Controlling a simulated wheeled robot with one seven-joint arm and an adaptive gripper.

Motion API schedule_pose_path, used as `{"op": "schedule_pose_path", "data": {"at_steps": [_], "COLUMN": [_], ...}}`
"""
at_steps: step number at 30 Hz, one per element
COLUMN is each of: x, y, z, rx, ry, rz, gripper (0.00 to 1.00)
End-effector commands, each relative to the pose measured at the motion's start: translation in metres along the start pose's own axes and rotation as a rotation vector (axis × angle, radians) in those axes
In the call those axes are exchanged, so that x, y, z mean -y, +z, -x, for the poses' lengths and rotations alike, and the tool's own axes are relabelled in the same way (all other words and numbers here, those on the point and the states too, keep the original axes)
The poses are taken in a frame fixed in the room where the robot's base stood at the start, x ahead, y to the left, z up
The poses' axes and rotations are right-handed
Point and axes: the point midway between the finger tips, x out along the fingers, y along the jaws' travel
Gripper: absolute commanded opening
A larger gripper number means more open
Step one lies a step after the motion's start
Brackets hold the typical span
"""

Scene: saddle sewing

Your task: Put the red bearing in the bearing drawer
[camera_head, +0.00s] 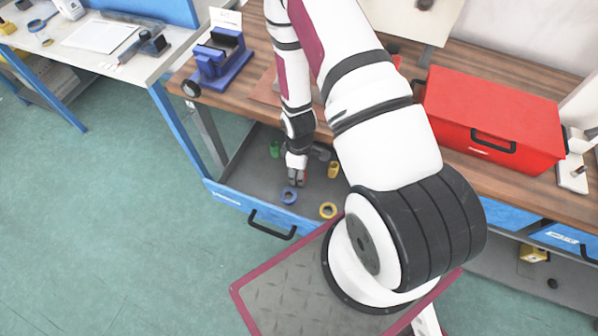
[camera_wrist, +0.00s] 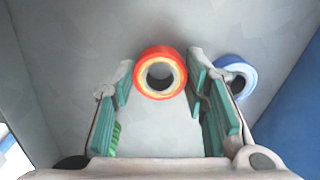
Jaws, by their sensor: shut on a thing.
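The red bearing (camera_wrist: 160,72), a red ring with a pale yellow inner band, is between the fingertips of my gripper (camera_wrist: 160,84) in the wrist view. My gripper is shut on it. In the head view my gripper (camera_head: 297,178) points down inside the open blue drawer (camera_head: 235,199), and only a small bit of red shows at its fingertips. A blue ring (camera_head: 289,195) lies in the drawer just in front of my gripper; it also shows right of the fingers in the wrist view (camera_wrist: 238,76). I cannot tell whether the red bearing touches the drawer floor.
A yellow ring (camera_head: 328,210), a yellow part (camera_head: 333,169) and a green part (camera_head: 275,149) are also in the drawer. Drawer walls surround my gripper. On the wooden bench (camera_head: 412,48) stand a blue vise (camera_head: 222,60) and a red toolbox (camera_head: 490,118).

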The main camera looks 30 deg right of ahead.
Motion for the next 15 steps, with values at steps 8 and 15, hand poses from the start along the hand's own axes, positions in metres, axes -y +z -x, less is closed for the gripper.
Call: {"op": "schedule_pose_path", "data": {"at_steps": [8,15], "x": [-0.0002,-0.0003], "y": [-0.0004,-0.0004], "z": [-0.0058,-0.0083], "rx": [-0.001,-0.001], "ry": [0.001,0.001], "rz": [0.0,0.0], "gripper": [0.02,0.5]}}
